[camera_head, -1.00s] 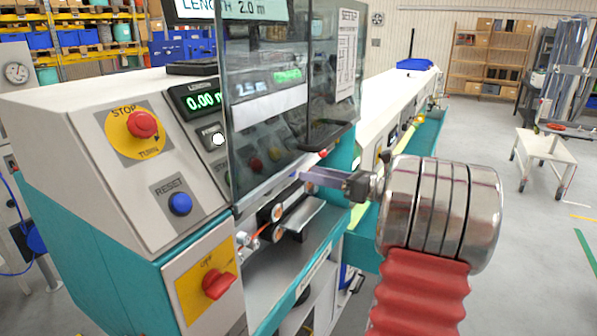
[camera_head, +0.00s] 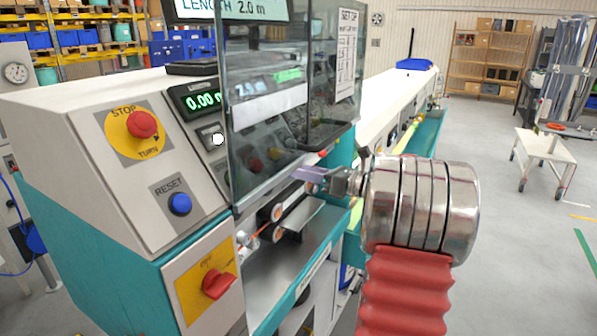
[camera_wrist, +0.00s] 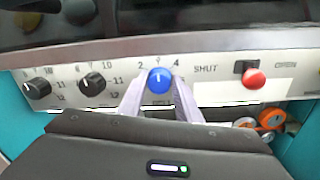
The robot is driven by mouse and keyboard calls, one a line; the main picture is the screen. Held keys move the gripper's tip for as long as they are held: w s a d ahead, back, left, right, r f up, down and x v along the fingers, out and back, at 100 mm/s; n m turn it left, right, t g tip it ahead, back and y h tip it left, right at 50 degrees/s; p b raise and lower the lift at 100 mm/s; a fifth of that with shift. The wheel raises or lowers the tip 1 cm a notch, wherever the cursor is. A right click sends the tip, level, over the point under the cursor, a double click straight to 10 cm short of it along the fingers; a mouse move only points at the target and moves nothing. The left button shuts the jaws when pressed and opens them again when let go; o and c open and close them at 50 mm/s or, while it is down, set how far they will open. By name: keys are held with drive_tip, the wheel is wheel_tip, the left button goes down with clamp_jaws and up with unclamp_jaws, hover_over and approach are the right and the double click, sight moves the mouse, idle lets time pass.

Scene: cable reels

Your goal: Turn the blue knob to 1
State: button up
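The blue knob (camera_wrist: 159,80) is on the grey panel in the wrist view, with a white pointer line facing roughly up. The numbers 2 and 4 show at its upper left and upper right; the other marks are partly covered or unclear. My gripper (camera_wrist: 160,92) is open, with one pale finger on each side of the knob and its tips close to it. I cannot tell whether either finger touches. In the head view my gripper (camera_head: 310,174) reaches to the machine front beside the clear guard, and the blue knob is hidden there.
Two black knobs (camera_wrist: 92,82) sit left of the blue knob, and a red-tipped switch (camera_wrist: 253,79) marked SHUT and OPEN sits right. A clear guard (camera_head: 270,110) hangs close to my gripper. Orange rollers (camera_head: 277,212) are below.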

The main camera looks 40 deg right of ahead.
drive_tip(key=c, duration=0.6)
drive_tip(key=shift+n, duration=0.3)
drive_tip(key=n, duration=1.9)
drive_tip(key=shift+s+a+f+h, duration=0.1)
drive_tip(key=shift+a+f+h, duration=0.15)
drive_tip(key=shift+a+h, duration=0.15)
